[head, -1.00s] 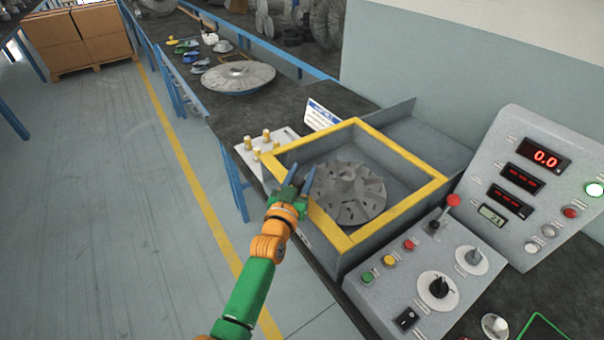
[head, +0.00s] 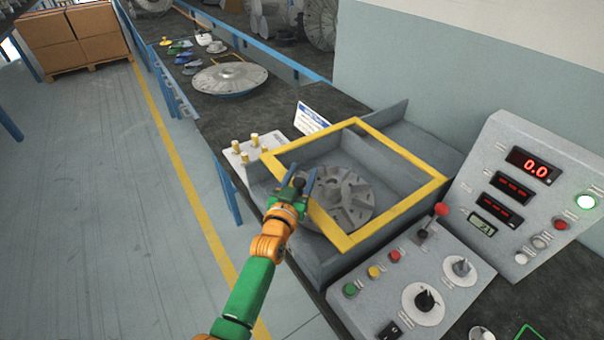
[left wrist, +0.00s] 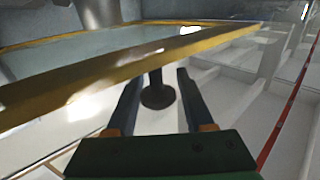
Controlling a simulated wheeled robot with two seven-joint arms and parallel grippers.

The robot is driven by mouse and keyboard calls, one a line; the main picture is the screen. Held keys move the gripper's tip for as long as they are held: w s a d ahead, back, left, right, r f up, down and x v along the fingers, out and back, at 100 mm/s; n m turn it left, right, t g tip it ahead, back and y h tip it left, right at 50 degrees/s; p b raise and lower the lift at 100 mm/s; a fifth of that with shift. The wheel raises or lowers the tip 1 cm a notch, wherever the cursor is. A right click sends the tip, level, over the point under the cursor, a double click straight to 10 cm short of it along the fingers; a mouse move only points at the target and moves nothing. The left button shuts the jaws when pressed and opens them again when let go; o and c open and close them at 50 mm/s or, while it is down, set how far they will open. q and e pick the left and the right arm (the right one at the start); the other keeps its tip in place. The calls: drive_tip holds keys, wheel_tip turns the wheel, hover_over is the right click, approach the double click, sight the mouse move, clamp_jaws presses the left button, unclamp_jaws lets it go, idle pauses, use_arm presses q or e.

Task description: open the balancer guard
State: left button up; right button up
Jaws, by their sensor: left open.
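The balancer guard (head: 396,152) is a yellow frame with a seemingly clear middle over the grey balancer box (head: 300,238). It appears slightly raised, its near edge standing off the box walls; the exact angle is hard to tell. A finned grey rotor (head: 345,198) lies inside. My left gripper (head: 306,182) is at the guard's near left edge. Its jaws are open, with the dark knob handle (head: 298,183) between the fingers. In the left wrist view the knob (left wrist: 157,92) sits between the fingers below the yellow bar (left wrist: 120,76); contact is unclear. My right gripper is out of view.
A sloped control panel (head: 500,150) and a switch box (head: 395,285) stand right of the balancer. A small plate with several brass pegs (head: 240,155) and a sign (head: 311,118) are beside it. A wide grey disc (head: 230,80) lies farther along the bench.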

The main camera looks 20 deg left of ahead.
use_arm(q)
drive_tip(key=shift+o, duration=0.9)
drive_tip(key=shift+w+f, duration=0.1)
drive_tip(key=s, duration=0.7)
